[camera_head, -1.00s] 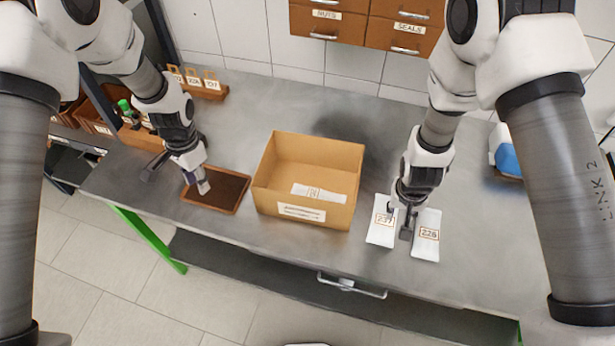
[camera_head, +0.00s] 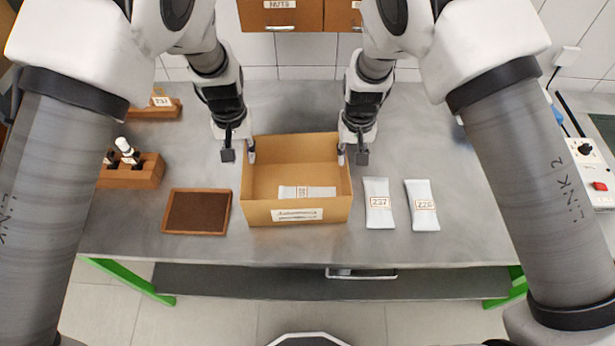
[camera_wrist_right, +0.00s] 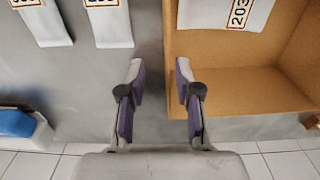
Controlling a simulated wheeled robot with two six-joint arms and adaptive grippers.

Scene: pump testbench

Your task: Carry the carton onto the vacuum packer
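The carton (camera_head: 297,213) is an open tan box in the middle of the bench, upright, with a white packet (camera_head: 307,192) inside. The packet reads 203 in the right wrist view (camera_wrist_right: 225,12). My left gripper (camera_head: 239,152) is open at the carton's rear left wall. My right gripper (camera_head: 352,154) is open at the rear right wall. In the right wrist view its fingers (camera_wrist_right: 160,74) are spread, with the carton's side wall (camera_wrist_right: 169,45) in line between them. A machine with a black knob and red button (camera_head: 594,170) is cut off at the right edge; I cannot tell if it is the vacuum packer.
White packets 237 (camera_head: 378,203) and 226 (camera_head: 421,206) lie right of the carton. A brown tray (camera_head: 197,232) lies left of it. A wooden block with bottles (camera_head: 131,176) stands further left. The bench at right is mostly clear.

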